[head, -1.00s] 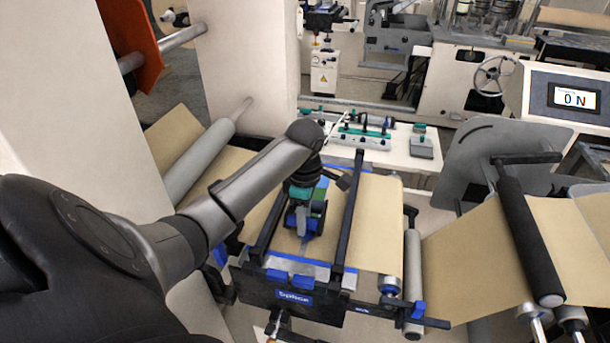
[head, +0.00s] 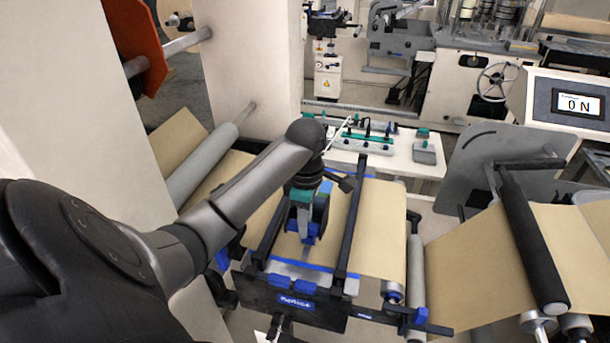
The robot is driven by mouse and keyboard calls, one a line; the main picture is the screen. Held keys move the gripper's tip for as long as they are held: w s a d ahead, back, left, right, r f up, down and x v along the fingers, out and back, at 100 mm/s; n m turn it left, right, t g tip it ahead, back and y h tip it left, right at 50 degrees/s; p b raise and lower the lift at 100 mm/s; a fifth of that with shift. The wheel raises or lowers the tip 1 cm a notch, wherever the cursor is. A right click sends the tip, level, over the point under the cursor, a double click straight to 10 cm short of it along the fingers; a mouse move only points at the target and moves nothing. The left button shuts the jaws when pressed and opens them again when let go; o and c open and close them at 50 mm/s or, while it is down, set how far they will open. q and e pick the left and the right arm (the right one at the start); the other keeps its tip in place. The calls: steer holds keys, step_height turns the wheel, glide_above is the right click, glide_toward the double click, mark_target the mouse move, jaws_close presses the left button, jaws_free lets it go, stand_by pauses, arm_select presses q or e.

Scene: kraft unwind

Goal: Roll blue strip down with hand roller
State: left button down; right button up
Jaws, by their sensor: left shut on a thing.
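My left gripper (head: 306,222) is over the splice table, pointing down between its two dark rails. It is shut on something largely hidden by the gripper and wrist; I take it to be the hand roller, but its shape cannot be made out. The blue strip (head: 318,267) shows as a thin line across the brown paper web (head: 378,240), near the front of the splice table (head: 290,301). Whether the held thing touches the strip or paper cannot be told. My right gripper is not in view.
Dark rails (head: 349,229) run along both sides of the gripper. A white side table (head: 385,155) behind holds several green-and-dark tools. A display (head: 577,103) at right reads 0 N. Rollers (head: 530,240) carry paper at right.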

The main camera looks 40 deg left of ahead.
arm_select(q)
steer(key=shift+w+a+r, duration=0.1)
steer(key=shift+r, duration=2.05)
steer(key=shift+d+r, duration=0.25)
steer(key=shift+r, duration=0.15)
steer(key=c, duration=1.2)
jaws_free()
steer(key=shift+a, duration=0.1)
jaws_close()
